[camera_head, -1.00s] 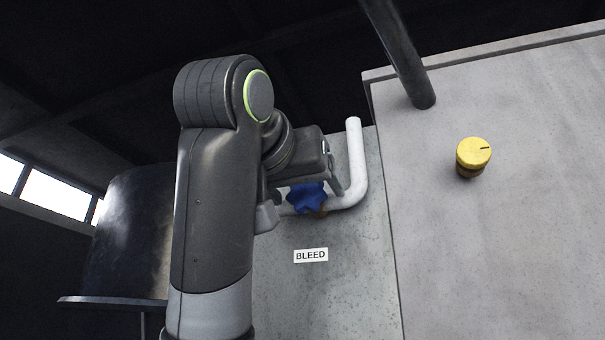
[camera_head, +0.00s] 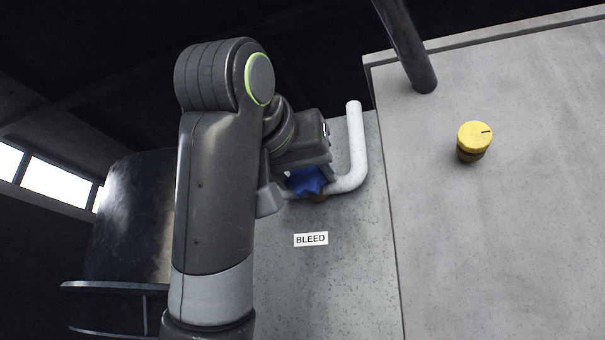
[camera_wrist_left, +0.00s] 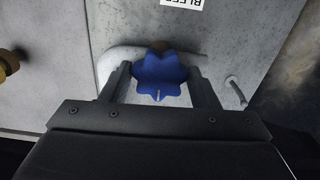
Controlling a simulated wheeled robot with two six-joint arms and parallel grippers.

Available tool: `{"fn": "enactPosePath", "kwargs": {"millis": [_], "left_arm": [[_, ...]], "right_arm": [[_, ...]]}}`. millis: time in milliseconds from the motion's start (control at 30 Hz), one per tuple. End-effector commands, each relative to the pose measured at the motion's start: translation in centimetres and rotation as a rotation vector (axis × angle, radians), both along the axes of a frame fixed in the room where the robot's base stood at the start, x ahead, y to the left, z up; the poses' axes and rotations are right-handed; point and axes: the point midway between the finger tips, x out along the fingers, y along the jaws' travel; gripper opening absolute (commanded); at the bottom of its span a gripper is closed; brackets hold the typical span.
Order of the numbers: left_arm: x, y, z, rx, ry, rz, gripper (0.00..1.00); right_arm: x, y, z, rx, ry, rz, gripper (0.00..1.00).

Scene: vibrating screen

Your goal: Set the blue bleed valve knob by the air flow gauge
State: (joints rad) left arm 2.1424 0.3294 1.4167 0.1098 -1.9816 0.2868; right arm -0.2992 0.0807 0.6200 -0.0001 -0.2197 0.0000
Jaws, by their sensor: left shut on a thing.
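The blue bleed valve knob (camera_head: 307,181) is star-shaped and sits on a white pipe above the BLEED label (camera_head: 311,239). My left gripper (camera_head: 298,178) is at the knob, and its wrist hides the knob's upper part in the head view. In the left wrist view the knob (camera_wrist_left: 160,76) lies between the two fingers of my left gripper (camera_wrist_left: 160,90), which is shut on it. A small pale mark shows on the knob's near edge. The air flow gauge is not in view. My right gripper is not in view.
The white pipe (camera_head: 356,150) bends upward just right of the knob. A grey cabinet (camera_head: 500,230) with a yellow knob (camera_head: 474,141) stands at right, with a dark post (camera_head: 408,50) above. A dark curved metal body (camera_head: 135,220) is at left.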

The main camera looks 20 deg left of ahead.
Motion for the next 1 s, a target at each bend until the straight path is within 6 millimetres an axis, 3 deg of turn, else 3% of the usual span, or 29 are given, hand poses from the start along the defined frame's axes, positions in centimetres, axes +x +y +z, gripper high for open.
{"fn": "enactPosePath", "kwargs": {"millis": [500,1000], "left_arm": [[-0.1,0.1,-0.3,-0.371,0.010,0.001,0.32],[-0.1,0.1,0.0,-0.690,0.021,0.001,0.32]], "right_arm": [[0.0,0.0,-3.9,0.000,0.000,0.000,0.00],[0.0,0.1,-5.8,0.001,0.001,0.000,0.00]]}}
